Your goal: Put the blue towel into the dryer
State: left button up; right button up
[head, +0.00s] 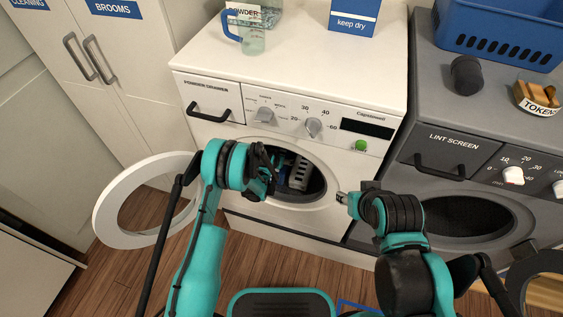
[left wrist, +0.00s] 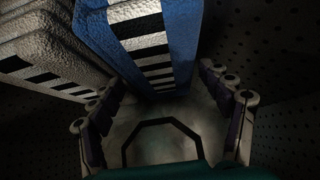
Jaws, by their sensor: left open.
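The white washer (head: 250,90) has its round door (head: 107,220) swung open to the left. My left gripper (head: 272,178) is at its opening. In the left wrist view, the blue towel (left wrist: 187,35) with black-and-white striped bands is in the perforated drum, just ahead of my left gripper (left wrist: 160,80). The fingers are spread open, one on each side of the towel's near end, and I see no grip on it. My right gripper (head: 346,197) is in front of the washer's right side; its jaws are too small to read. The grey dryer (head: 425,95) is on the right, its round opening (head: 460,215) dark.
Grey-white striped cloth (left wrist: 45,45) lies left of the blue towel and also shows in the washer opening (head: 299,172). A dark door ring (head: 520,275) stands open at the dryer's right. A blue basket (head: 500,35), dark cup (head: 466,76) and token holder (head: 537,97) are on top.

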pick_arm(q)
jog(key=x, duration=0.3)
jog(key=shift+b, duration=0.4)
jog(key=shift+s+r, duration=0.1)
jog(key=shift+c, duration=0.5)
jog(key=c, duration=0.9)
jog(key=shift+o, duration=0.2)
jog(key=shift+r, duration=0.1)
